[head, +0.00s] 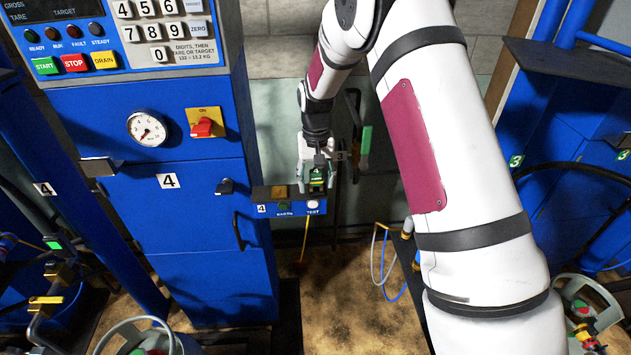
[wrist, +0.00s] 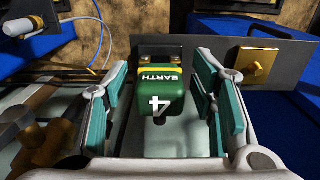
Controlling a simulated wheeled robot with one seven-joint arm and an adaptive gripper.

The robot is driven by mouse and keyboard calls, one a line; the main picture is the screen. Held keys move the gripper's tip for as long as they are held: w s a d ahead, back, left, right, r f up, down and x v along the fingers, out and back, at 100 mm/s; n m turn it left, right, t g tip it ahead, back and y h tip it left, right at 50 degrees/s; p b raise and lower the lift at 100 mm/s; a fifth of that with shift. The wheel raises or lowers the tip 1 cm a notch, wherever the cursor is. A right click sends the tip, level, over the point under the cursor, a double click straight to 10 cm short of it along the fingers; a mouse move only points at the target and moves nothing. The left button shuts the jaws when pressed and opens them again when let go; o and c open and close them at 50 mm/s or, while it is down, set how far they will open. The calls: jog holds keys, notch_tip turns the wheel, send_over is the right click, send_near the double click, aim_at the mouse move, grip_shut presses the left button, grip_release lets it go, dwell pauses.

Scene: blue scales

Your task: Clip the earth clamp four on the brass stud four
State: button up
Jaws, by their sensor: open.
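The green earth clamp (wrist: 160,100), with a yellow band and the words EARTH 4, sits between my gripper's fingers in the wrist view. It also shows in the head view (head: 317,174) above the small blue box marked 4. My gripper (wrist: 156,68) is open, with one teal-padded finger on each side of the clamp and visible gaps. In the head view my gripper (head: 317,182) is over the box's right part. A brass plate with a raised stud (wrist: 258,64) stands to the right in the wrist view; the plate also shows in the head view (head: 279,191). The clamp's far end is partly hidden.
The small blue box (head: 263,209) carries EARTH and TEST lamps. The tall blue cabinet 4 (head: 190,220) stands to its left, with a padlock (head: 224,187) and a handle (head: 238,231). A dark upright post and green lever (head: 366,140) stand close to the right of my gripper.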

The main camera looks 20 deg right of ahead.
aim_at(316, 171)
jog(key=shift+c, duration=0.6)
grip_shut()
jog(key=shift+r, duration=3)
